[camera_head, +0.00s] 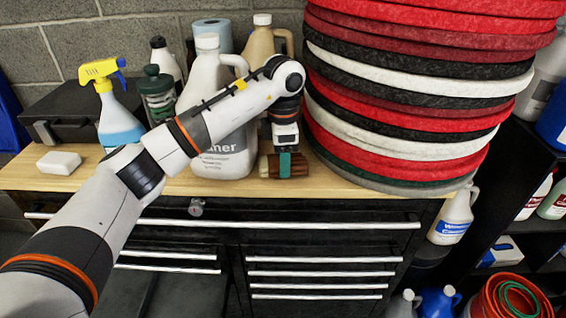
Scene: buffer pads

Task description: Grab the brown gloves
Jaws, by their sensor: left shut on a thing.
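The brown gloves (299,166) lie on the wooden top of the black tool cabinet, between the white cleaner jug and the pad stack. A teal band or patch shows at their middle. My left arm comes in from the left and bends down over them. My left gripper (286,150) points downward and is shut on the gloves; its fingertips are hard to make out. The gloves appear at or very close to the wooden surface. My right gripper is not in view.
A tall stack of red, black and white buffer pads (410,90) stands right of the gloves. A white jug (205,80) stands to the left, partly behind my arm. A spray bottle (118,125) and a white block (58,162) are farther left. The cabinet's front edge (240,200) is close.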

